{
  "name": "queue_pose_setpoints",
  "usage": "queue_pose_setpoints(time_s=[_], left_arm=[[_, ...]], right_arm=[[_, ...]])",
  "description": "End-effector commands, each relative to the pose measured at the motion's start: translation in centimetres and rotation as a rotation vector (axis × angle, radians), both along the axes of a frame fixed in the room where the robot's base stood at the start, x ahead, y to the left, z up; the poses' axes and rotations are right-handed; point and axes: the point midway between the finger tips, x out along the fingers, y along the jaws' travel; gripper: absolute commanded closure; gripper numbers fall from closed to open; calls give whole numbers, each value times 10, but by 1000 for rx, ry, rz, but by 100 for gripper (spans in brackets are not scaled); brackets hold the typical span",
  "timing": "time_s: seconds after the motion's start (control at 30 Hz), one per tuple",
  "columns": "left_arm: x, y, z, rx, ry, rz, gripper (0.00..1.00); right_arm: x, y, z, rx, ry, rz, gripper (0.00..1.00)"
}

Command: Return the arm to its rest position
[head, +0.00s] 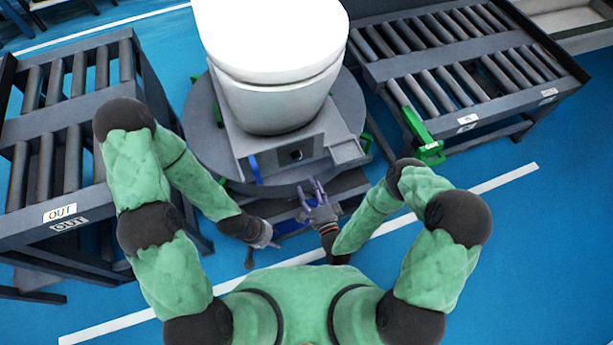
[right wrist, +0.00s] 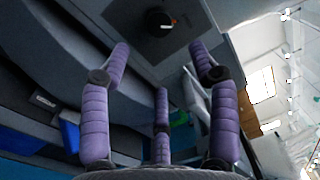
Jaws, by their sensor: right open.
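My right gripper (head: 310,190) has its purple fingers spread and empty, in front of the test stand (head: 297,172) below the toilet. In the right wrist view, the right gripper's fingers (right wrist: 160,95) are apart with nothing between them. A dark knob (right wrist: 158,22) on the stand's grey panel lies beyond the fingertips, apart from them. My left gripper (head: 272,240) hangs lower and to the left, near the front of the stand. Its fingers are small and partly hidden, so I cannot tell how far they are apart.
A white toilet (head: 275,50) stands on the round turntable (head: 205,120). A roller conveyor marked OUT (head: 65,140) stands at left. Another roller conveyor (head: 460,75) with a green bracket (head: 425,135) stands at right. Blue floor (head: 540,240) is clear at lower right.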

Motion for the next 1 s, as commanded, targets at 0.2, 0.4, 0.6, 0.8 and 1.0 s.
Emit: queue_pose_setpoints(time_s=[0.2, 0.4, 0.6, 0.8, 1.0], left_arm=[[0, 0, 0, 0, 0, 0, 60], [0, 0, 0, 0, 0, 0, 60], [0, 0, 0, 0, 0, 0, 60], [0, 0, 1, 0, 0, 0, 60], [0, 0, 7, 0, 0, 0, 60]], right_arm=[[-9, -3, 0, 0, -1, 0, 39], [-9, -3, 0, 0, -1, 0, 39], [-9, -3, 0, 0, 0, 0, 39], [-7, -3, -2, -18, 10, 3, 39], [11, -8, -23, -251, 149, 53, 39]])
